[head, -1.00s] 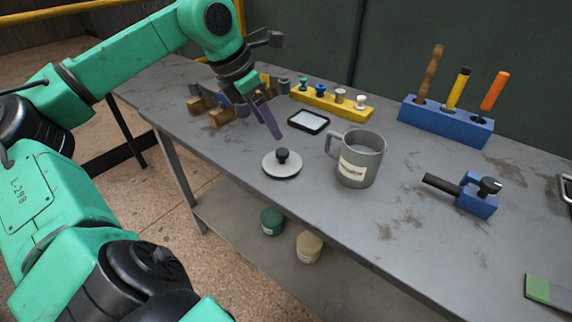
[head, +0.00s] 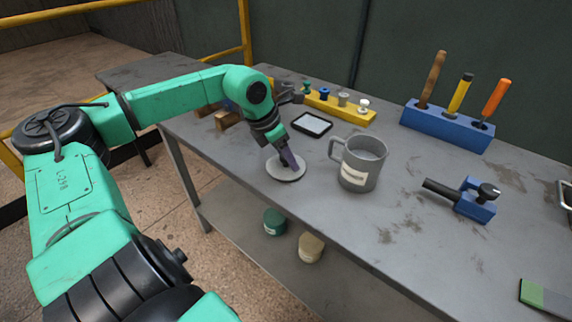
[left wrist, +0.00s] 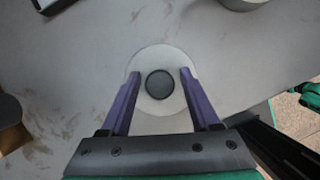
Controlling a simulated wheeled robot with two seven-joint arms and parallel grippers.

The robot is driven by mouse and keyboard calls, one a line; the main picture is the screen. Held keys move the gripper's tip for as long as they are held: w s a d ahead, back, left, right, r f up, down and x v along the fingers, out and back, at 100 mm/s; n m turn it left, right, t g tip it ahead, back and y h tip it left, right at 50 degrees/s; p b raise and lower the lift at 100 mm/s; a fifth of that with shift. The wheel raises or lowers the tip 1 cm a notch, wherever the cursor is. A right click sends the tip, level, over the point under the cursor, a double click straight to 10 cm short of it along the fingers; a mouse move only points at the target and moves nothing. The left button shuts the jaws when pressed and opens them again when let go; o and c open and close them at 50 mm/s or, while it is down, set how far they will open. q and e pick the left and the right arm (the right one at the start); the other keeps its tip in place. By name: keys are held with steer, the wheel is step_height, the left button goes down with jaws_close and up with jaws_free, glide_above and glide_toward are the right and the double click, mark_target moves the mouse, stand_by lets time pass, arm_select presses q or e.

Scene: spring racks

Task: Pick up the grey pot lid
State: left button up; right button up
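The grey pot lid (head: 287,174) lies flat on the metal table, left of the grey mug (head: 361,163). In the left wrist view the lid (left wrist: 161,58) shows as a pale disc with a round dark knob (left wrist: 159,85) in its middle. My left gripper (head: 287,160) is over the lid and hides its knob in the head view. In the left wrist view my left gripper (left wrist: 156,82) is open, with one purple finger on each side of the knob and a gap on both sides. My right gripper is not in view.
A black-rimmed pad (head: 312,124) lies behind the lid. A yellow rack (head: 340,108) with several pegs stands at the back. A blue tool rack (head: 446,128) and a blue clamp-like block (head: 475,205) are to the right. The table's front edge is close to the lid.

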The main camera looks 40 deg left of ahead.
arm_select(q)
jaws_close()
steer(key=shift+r, duration=0.1)
